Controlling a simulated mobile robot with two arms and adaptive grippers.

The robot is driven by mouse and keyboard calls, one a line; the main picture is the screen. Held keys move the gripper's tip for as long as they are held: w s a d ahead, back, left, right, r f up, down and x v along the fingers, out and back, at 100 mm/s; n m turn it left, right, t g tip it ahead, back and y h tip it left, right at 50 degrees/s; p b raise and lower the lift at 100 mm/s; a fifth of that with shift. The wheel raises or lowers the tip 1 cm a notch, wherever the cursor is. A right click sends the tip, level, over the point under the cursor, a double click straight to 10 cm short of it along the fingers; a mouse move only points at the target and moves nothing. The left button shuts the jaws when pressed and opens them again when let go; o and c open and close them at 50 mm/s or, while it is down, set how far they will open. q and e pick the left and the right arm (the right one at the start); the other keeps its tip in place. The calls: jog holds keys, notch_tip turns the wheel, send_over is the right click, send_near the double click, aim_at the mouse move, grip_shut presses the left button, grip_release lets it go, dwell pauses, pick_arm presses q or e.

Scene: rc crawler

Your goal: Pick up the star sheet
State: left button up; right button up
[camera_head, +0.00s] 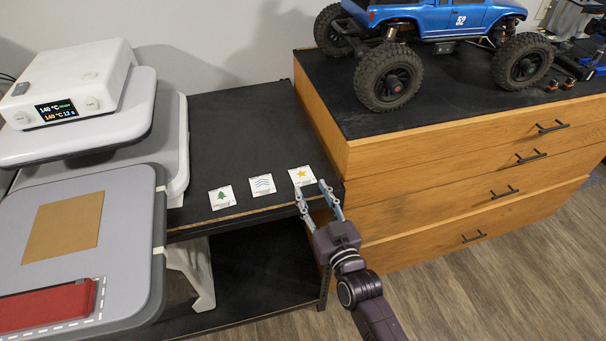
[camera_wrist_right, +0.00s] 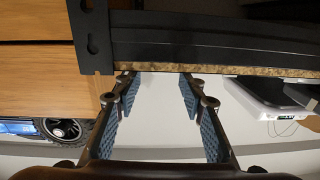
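The star sheet (camera_head: 302,176), a small white square with a yellow star, lies flat at the front right corner of the black table. It is the rightmost of three such sheets. My right gripper (camera_head: 311,188) is at the table's front edge by the star sheet, its two fingers spread and its tips close to the sheet. Whether they touch it I cannot tell. In the right wrist view the gripper (camera_wrist_right: 157,80) is open with nothing seen between its blue-padded fingers, facing the table's edge. The star sheet cannot be made out there. My left gripper is not in view.
A tree sheet (camera_head: 222,197) and a wave sheet (camera_head: 262,184) lie left of the star sheet. The black table (camera_head: 245,125) is bare behind them. A heat press (camera_head: 85,110) stands at left. A wooden drawer cabinet (camera_head: 440,175) bearing a blue crawler (camera_head: 440,18) rises at right.

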aim_at(302, 174)
jog(key=shift+x, duration=1.2)
jog(key=shift+c, duration=0.5)
jog(key=c, duration=0.7)
jog(key=shift+c, duration=0.2)
